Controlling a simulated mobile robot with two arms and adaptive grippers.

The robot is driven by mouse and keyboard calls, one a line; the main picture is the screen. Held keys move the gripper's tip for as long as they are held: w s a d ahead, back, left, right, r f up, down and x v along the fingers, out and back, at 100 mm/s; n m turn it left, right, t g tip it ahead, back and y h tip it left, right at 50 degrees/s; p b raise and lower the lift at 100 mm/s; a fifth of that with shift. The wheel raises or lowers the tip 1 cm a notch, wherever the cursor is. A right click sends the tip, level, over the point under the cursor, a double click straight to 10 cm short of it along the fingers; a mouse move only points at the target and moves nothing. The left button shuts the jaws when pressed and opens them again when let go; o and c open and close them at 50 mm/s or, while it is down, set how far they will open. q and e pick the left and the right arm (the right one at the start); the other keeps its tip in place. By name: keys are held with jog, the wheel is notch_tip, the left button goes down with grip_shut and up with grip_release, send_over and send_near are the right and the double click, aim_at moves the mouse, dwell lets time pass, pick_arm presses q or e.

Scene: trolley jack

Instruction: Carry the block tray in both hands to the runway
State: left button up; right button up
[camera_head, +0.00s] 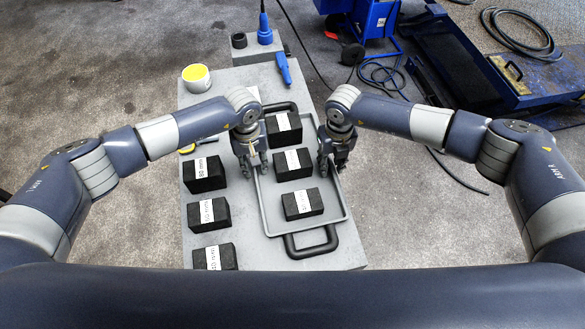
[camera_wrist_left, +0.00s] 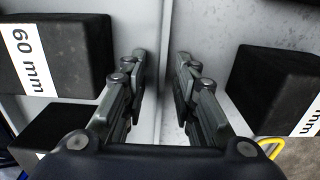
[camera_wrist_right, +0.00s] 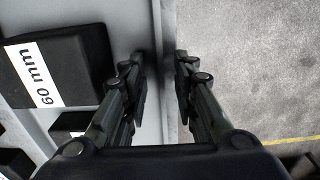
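The block tray (camera_head: 262,207) is a shallow grey tray with black bar handles at its far and near ends. It rests on the grey bench top with three black labelled blocks in it. My left gripper (camera_head: 246,172) points down at the tray's left side wall. In the left wrist view its fingers (camera_wrist_left: 161,85) stand apart, with the wall (camera_wrist_left: 164,40) running between them. My right gripper (camera_head: 332,166) points down at the right side wall. Its fingers (camera_wrist_right: 160,85) also stand apart astride the wall (camera_wrist_right: 168,35). No finger clearly touches a wall.
Three more black blocks (camera_head: 208,213) stand on the bench left of the tray. A white pot with yellow contents (camera_head: 197,78) and a blue tool (camera_head: 283,69) are at the far end. Blue equipment (camera_head: 367,20), a dark-and-blue ramp (camera_head: 490,75) and cables lie beyond, at right.

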pick_arm(q)
jog(key=shift+f, duration=0.15)
pick_arm(e)
jog(key=shift+f, duration=0.15)
pick_arm(q)
grip_shut()
pick_arm(e)
grip_shut()
pick_arm(q)
jog(key=shift+w+r, duration=0.15)
jog(key=shift+r, duration=0.05)
pick_arm(e)
jog(key=shift+w+r, duration=0.15)
jog(key=shift+r, duration=0.05)
pick_arm(q)
jog(key=shift+r, duration=0.1)
pick_arm(e)
jog(key=shift+r, duration=0.1)
